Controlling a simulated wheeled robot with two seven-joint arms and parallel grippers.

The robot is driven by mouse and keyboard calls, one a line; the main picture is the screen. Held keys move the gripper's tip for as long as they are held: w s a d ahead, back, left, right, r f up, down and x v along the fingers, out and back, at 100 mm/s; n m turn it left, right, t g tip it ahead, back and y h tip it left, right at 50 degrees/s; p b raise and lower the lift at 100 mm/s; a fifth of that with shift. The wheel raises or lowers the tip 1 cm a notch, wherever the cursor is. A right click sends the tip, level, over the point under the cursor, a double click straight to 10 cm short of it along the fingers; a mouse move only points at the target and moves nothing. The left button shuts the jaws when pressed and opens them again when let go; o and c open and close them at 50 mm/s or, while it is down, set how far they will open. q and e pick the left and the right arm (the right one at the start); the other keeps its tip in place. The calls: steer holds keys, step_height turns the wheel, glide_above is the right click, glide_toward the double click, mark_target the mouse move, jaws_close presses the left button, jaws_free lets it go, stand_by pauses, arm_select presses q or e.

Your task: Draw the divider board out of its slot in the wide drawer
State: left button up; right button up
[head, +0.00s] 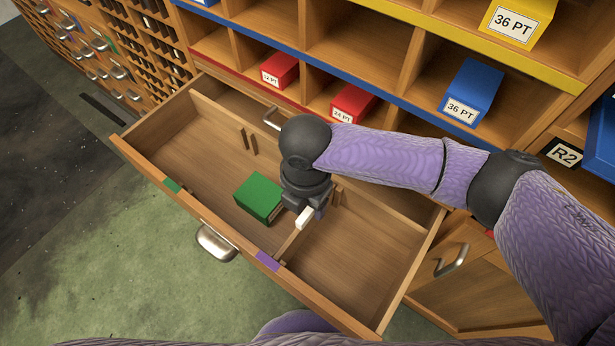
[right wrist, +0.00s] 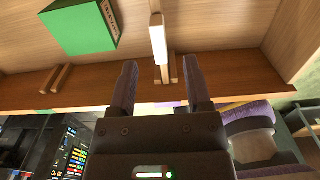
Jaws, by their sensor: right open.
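The wide drawer (head: 160,178) is pulled out of the cabinet. A thin wooden divider board (head: 288,245) stands in it, running from front to back, with a white grip piece (head: 305,217) on its top edge. My right gripper (head: 308,212) is over the board, pointing down, and its wrist hides part of the board. In the right wrist view the open fingers (right wrist: 160,72) lie to either side of the line of the white grip (right wrist: 158,40), with a gap on each side. Nothing appears held. My left gripper is out of view.
A green box (head: 258,196) sits in the drawer just left of the board. Slot strips (head: 249,141) for another position are empty. The right compartment is bare. Shelves with red boxes (head: 280,70) and a blue box (head: 472,92) rise behind the drawer.

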mark_target(307, 213)
step_height(307, 213, down, 6)
steer(key=shift+f+b, duration=0.1)
steer(key=shift+b, duration=1.15)
steer(key=shift+f, duration=0.35)
steer(key=c, duration=0.8)
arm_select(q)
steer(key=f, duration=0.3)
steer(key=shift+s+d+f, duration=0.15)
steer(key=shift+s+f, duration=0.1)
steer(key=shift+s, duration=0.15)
arm_select(e)
jaws_close()
steer(key=shift+o, duration=0.9)
jaws_free()
jaws_close()
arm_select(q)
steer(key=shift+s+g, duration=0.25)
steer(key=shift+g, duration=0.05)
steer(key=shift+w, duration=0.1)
